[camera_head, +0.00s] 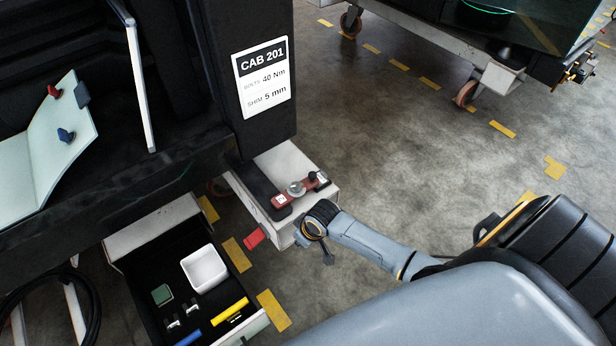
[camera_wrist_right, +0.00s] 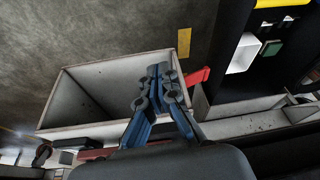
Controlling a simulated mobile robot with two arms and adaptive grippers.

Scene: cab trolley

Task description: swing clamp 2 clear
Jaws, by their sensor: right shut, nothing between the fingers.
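A red clamp bar (camera_head: 311,191) with white labelled squares and a round metal knob lies on top of the white trolley corner (camera_head: 330,196), below the CAB 201 post. I cannot read which square is numbered 2. A red strip, probably this clamp, shows partly at the lower left of the right wrist view (camera_wrist_right: 95,154). My right gripper (camera_head: 328,257) is beside the front face of the corner, lower than the clamp and apart from it. In the wrist view its blue fingers (camera_wrist_right: 160,74) are together and empty over the hollow white beam end. My left gripper is out of view.
A red tab (camera_head: 254,237) sticks out from the trolley's side. An open black drawer (camera_head: 232,281) holds a white tray (camera_head: 204,268) and small parts. The post with the CAB 201 sign (camera_head: 262,78) rises behind the clamp.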

